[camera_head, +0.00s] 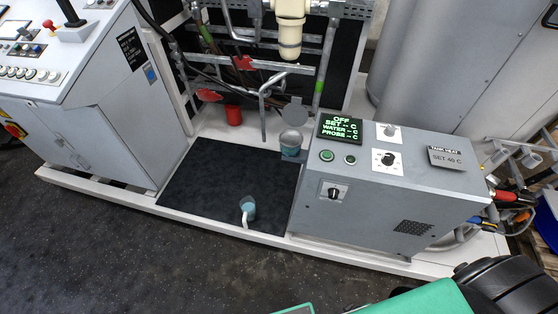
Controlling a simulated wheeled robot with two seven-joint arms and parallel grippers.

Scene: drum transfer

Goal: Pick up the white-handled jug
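The white-handled jug (249,207) is a small blue-grey vessel on the dark mat (200,185), near the mat's front edge. Its white handle points toward the bottom of the picture. Nothing touches the jug. Neither of my grippers is in view. Green and black parts, seemingly of my own body, show at the bottom right, with no fingers visible.
A grey heater box (390,195) with a green display stands right of the mat. A metal cup (291,142) sits by its left side below a pipe. A red can (233,115) stands behind the mat. A control cabinet (100,130) is at left. The front floor is clear.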

